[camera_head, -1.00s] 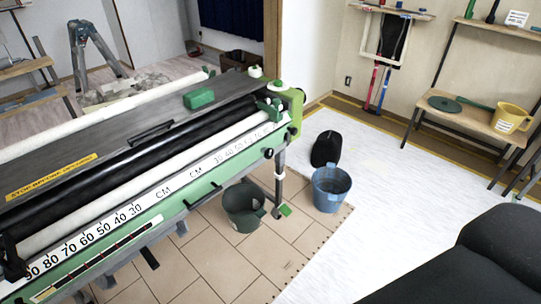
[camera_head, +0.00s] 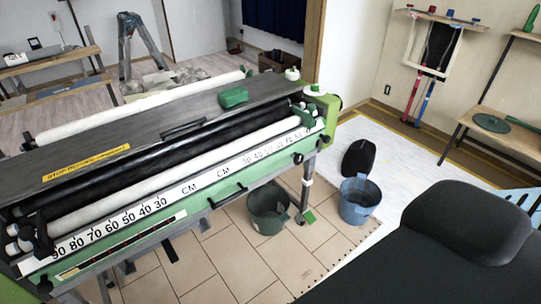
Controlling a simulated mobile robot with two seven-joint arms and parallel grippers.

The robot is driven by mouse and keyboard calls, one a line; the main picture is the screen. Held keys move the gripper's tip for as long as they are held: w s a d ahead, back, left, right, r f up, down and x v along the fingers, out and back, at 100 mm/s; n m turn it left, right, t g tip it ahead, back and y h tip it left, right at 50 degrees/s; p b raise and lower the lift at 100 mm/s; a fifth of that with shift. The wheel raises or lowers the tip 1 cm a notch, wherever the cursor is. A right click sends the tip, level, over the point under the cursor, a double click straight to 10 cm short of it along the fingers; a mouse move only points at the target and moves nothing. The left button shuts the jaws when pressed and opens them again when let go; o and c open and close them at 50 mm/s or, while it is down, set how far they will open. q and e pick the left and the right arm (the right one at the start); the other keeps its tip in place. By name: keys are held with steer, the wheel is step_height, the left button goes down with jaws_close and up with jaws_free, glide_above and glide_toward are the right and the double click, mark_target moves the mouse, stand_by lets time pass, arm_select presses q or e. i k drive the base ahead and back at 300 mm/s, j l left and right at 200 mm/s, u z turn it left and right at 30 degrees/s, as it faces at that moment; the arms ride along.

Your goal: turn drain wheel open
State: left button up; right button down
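The wallpaper paster (camera_head: 190,187) is a long green and grey machine with black and white rollers and a centimetre scale. It runs from lower left to the middle of the head view. Its green right end (camera_head: 331,110) carries green and white knobs. A small dark round knob (camera_head: 298,158) sits on its front near that end. I cannot tell which part is the drain wheel, or whether it is hidden. Neither of my grippers is in view.
A dark green bucket (camera_head: 268,211) and a blue bucket (camera_head: 356,205) stand on the floor by the machine's right end. A black object (camera_head: 358,158) lies behind the blue one. A shelf (camera_head: 490,120) stands at right. Tiled floor shows in front of the machine.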

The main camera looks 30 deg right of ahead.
mark_target(299, 159)
steer(key=i+l+u, duration=0.1)
steer(key=l+u, duration=0.4)
steer(key=l, duration=0.4)
steer(key=l+u, duration=0.2)
steer(key=l, duration=1.55)
steer(key=k+l, duration=0.1)
steer(key=l, duration=0.65)
steer(key=l+u, duration=0.1)
steer(key=l, duration=0.7)
steer(key=k+l, duration=0.15)
steer(key=l, duration=0.65)
